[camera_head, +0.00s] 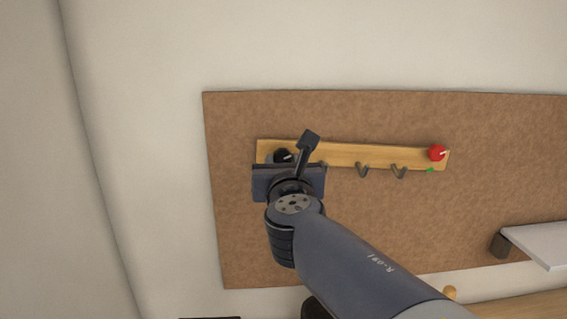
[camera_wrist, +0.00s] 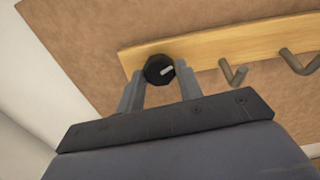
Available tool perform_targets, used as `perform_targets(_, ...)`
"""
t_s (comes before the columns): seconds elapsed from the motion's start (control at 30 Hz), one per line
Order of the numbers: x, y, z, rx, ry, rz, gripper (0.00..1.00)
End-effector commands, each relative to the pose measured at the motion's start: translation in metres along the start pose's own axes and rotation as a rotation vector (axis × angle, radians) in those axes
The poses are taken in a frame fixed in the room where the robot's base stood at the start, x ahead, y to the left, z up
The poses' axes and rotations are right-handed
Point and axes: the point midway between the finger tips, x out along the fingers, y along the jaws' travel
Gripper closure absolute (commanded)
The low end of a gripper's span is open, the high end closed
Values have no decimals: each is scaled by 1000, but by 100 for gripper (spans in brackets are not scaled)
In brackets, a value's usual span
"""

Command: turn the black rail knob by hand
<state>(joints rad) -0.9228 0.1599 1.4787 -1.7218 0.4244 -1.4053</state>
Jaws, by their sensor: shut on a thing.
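The black knob (camera_head: 282,155) is at the left end of the wooden rail (camera_head: 345,155), partly hidden by my arm in the head view. In the wrist view the black knob (camera_wrist: 159,70) is round, with a pale pointer mark aimed to the right and slightly up. My gripper (camera_wrist: 160,78) is shut on the knob, with one grey finger on each side of it. In the head view my gripper (camera_head: 285,165) is in front of the rail's left end and its fingers are mostly hidden.
A red knob (camera_head: 437,153) is at the rail's right end, with a small green mark (camera_head: 430,170) below it. Metal hooks (camera_head: 399,172) hang from the rail between the knobs. The rail is on a brown board (camera_head: 400,225). A pale shelf (camera_head: 540,243) juts out at lower right.

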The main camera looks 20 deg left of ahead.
Motion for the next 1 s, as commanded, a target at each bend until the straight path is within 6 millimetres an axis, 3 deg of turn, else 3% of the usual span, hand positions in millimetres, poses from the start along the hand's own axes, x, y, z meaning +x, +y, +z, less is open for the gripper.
perform_targets(0.37, 0, 0, -2, 101, 0, 0, 88)
perform_targets(1.0, 0, 1, -3, 672, -1, 1, 88)
